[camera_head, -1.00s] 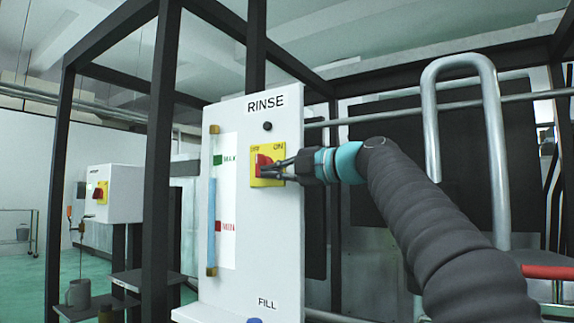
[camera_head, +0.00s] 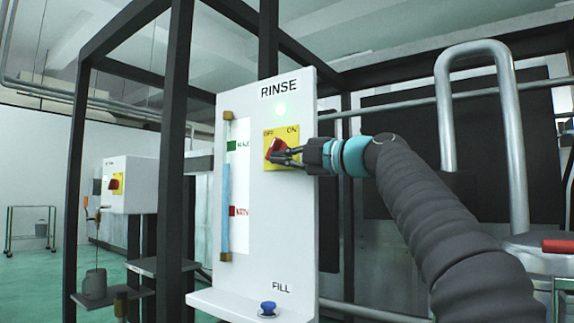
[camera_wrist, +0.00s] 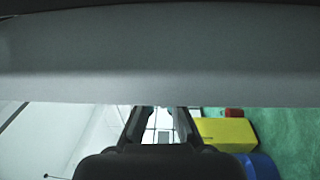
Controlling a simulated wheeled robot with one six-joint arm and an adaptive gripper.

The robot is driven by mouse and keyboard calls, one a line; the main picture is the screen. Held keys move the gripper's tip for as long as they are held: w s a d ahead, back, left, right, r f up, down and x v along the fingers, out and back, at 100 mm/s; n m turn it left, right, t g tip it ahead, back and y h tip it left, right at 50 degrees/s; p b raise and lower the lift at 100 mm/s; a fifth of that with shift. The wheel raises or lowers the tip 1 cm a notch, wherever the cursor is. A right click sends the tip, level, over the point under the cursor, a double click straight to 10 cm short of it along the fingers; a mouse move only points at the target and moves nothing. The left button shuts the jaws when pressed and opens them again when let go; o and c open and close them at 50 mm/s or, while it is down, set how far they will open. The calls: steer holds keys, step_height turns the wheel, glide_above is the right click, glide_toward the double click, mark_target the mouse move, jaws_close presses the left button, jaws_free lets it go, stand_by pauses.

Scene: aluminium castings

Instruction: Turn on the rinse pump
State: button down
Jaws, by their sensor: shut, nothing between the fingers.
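The white RINSE panel (camera_head: 280,225) stands in the middle of the head view. Its red rotary switch (camera_head: 274,148) sits on a yellow plate (camera_head: 270,163) marked OFF and ON, and the knob is tilted.
A level gauge (camera_head: 226,190) with a blue column is on the panel's left. A blue FILL button (camera_head: 268,307) sits on the panel's lower ledge. A dark frame post (camera_head: 175,160) stands left, and a bent pipe (camera_head: 512,150) stands right. Another switch box (camera_head: 130,185) is farther left.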

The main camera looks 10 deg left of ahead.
steer(key=shift+s+r, duration=0.15)
steer(key=s+d+f+b, duration=0.5)
steer(key=d+f+b, duration=0.2)
steer(key=d+b, duration=0.2)
steer(key=shift+d, duration=1)
steer(key=s+d+f+m+g+h+p, duration=0.1)
steer(key=s+d+f+m+h+p, duration=0.2)
steer(key=s+f+m, duration=0.6)
steer(key=s+d+f+m+h+p, duration=0.3)
steer(key=s+d+f+m+h, duration=0.5)
steer(key=f, duration=1.4)
steer(key=s+d+f+m+g+h+p, duration=0.1)
steer(key=s+d+f+m+h+p, duration=0.2)
steer(key=s+f+m, duration=0.7)
steer(key=d+f+m+h, duration=0.2)
steer(key=d+f+m, duration=0.1)
steer(key=f+m, duration=0.1)
steer(key=shift+d+f+g+h, duration=0.3)
steer(key=shift+d+f+h, duration=0.1)
steer(key=shift+f, duration=0.5)
